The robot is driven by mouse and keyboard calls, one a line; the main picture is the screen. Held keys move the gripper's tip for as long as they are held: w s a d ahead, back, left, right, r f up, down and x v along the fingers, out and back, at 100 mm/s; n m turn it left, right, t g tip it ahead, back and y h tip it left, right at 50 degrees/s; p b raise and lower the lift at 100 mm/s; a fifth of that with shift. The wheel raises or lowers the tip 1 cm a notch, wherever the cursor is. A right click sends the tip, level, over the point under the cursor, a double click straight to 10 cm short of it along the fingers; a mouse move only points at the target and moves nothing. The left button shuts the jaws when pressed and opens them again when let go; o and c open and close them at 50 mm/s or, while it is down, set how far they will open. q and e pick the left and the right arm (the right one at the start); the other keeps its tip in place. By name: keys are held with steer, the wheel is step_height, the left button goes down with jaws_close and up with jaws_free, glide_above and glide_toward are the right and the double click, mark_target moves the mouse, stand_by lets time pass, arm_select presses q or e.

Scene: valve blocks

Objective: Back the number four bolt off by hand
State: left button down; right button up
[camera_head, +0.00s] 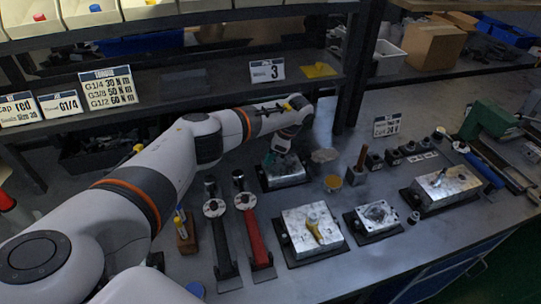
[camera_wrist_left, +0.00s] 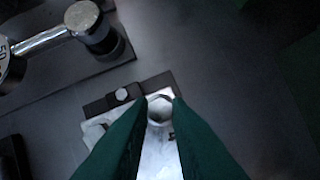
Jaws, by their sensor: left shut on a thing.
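My left gripper (camera_head: 272,158) reaches down over the rear metal valve block (camera_head: 288,174) in the head view. In the left wrist view its green fingers (camera_wrist_left: 160,104) close from both sides on a round, pale metal bolt head (camera_wrist_left: 159,110) at one end of the block (camera_wrist_left: 158,158). The fingers cover part of the bolt and of the block. I cannot read any number by the bolt. My right gripper is in neither view.
More blocks (camera_head: 377,215) (camera_head: 443,185) stand to the right. A shelf with a "3" sign (camera_head: 267,71) runs behind.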

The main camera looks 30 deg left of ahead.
arm_select(q)
steer(key=c, duration=1.3)
jaws_free()
